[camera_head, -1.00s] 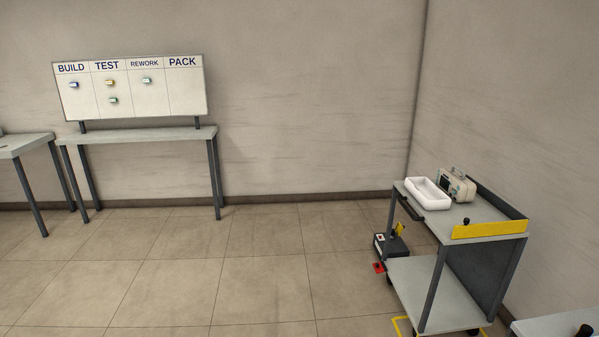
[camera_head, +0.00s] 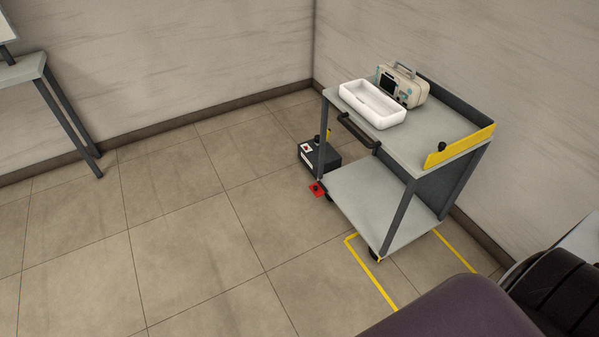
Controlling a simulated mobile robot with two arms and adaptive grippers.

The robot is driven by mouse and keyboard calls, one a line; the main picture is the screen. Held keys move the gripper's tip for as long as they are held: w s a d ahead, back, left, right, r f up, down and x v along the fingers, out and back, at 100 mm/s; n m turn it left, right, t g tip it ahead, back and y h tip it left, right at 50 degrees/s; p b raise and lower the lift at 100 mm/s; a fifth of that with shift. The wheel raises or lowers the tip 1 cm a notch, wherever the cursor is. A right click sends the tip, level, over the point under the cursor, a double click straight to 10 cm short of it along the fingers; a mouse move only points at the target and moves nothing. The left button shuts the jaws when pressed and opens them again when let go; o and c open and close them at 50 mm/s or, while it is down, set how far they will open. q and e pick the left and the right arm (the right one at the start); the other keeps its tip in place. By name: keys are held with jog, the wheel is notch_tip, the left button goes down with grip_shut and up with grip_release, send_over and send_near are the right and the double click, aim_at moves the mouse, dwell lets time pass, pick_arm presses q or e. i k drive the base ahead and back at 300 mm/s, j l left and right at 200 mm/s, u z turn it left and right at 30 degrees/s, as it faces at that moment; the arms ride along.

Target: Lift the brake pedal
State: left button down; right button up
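The small red brake pedal (camera_head: 317,189) sits low at the near left foot of a grey wheeled cart (camera_head: 370,195), just above the floor. It is small here, and I cannot tell whether it is pressed down or raised. Neither of my grippers shows in the head view. A dark rounded shape at the bottom right is too close to make out fully, and no fingers show on it.
A white tray (camera_head: 373,104) and a beige instrument (camera_head: 403,86) stand on the cart's top. A black box (camera_head: 319,156) is behind the pedal. Yellow tape (camera_head: 372,271) marks the floor by the cart. Open tiled floor lies left; a table (camera_head: 22,70) stands far left.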

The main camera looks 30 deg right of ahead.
aim_at(317, 188)
jog(key=i+z, duration=0.5)
jog(key=i+j+z, duration=0.2)
jog(key=i+z, duration=0.3)
jog(key=i+j+z, duration=0.5)
jog(key=i+l, duration=0.05)
jog(key=l, duration=0.05)
